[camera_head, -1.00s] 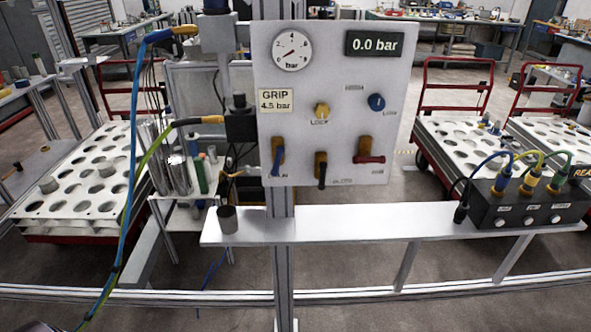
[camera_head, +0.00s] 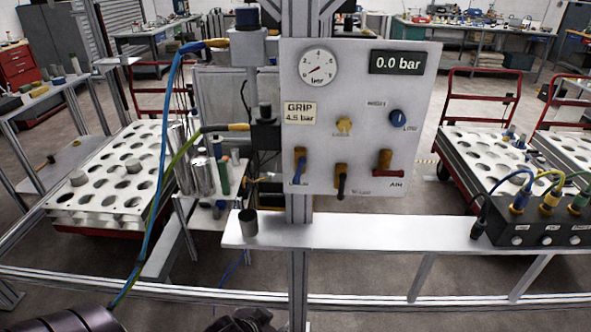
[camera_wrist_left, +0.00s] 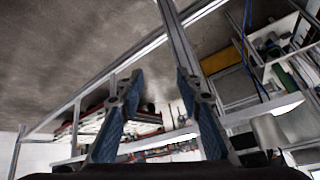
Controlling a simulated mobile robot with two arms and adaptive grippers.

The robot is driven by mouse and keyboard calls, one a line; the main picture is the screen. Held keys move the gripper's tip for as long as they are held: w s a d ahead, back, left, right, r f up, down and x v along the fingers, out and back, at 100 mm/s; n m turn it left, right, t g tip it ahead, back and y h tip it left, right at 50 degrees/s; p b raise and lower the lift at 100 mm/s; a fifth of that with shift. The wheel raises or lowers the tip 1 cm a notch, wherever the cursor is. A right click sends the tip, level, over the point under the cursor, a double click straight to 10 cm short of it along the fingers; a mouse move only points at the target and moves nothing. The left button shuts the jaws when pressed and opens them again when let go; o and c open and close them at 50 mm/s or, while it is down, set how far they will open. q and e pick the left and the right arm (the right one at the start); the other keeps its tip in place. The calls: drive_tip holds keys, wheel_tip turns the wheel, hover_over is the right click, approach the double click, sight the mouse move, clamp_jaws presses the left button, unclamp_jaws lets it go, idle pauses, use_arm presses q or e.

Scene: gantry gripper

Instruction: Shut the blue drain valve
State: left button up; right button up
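The blue drain valve (camera_head: 299,170) is at the lower left of the upright grey panel (camera_head: 375,150). Its blue lever hangs down, slightly tilted, from a brass-coloured body; the label under it is hard to read. My left gripper (camera_wrist_left: 160,90) shows open and empty in the left wrist view, its two blue-padded fingers well apart. In the head view, dark parts of my left arm show at the bottom edge, far below the panel and apart from the valve. The valve cannot be made out in the wrist view. My right gripper is not in view.
A black-lever valve (camera_head: 341,182) and a red-lever valve (camera_head: 388,163) sit beside the blue one. A blue knob (camera_head: 397,117) is above. A grey shelf (camera_head: 350,236) with a dark cup (camera_head: 248,228) lies below. Blue and green hoses hang at left.

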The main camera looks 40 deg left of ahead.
use_arm(q)
drive_tip(key=w+a+r+t, duration=0.4)
drive_tip(key=w+r, duration=0.1)
drive_tip(key=r, duration=0.4)
drive_tip(key=w+a+r+t, duration=0.3)
drive_tip(key=w+a+r, duration=0.25)
drive_tip(key=r, duration=0.35)
drive_tip(key=m+t+h, duration=0.2)
drive_tip(key=t, duration=0.2)
approach(297, 172)
drive_tip(key=w, duration=0.2)
drive_tip(key=w+p, duration=0.1)
drive_tip(key=w, duration=0.2)
drive_tip(key=w+p, duration=0.1)
drive_tip(key=w, duration=0.1)
drive_tip(key=shift+w+r, duration=0.2)
drive_tip(key=shift+w, duration=0.2)
drive_tip(key=shift+w+d+f, duration=0.1)
drive_tip(key=shift+w, duration=0.6)
clamp_jaws()
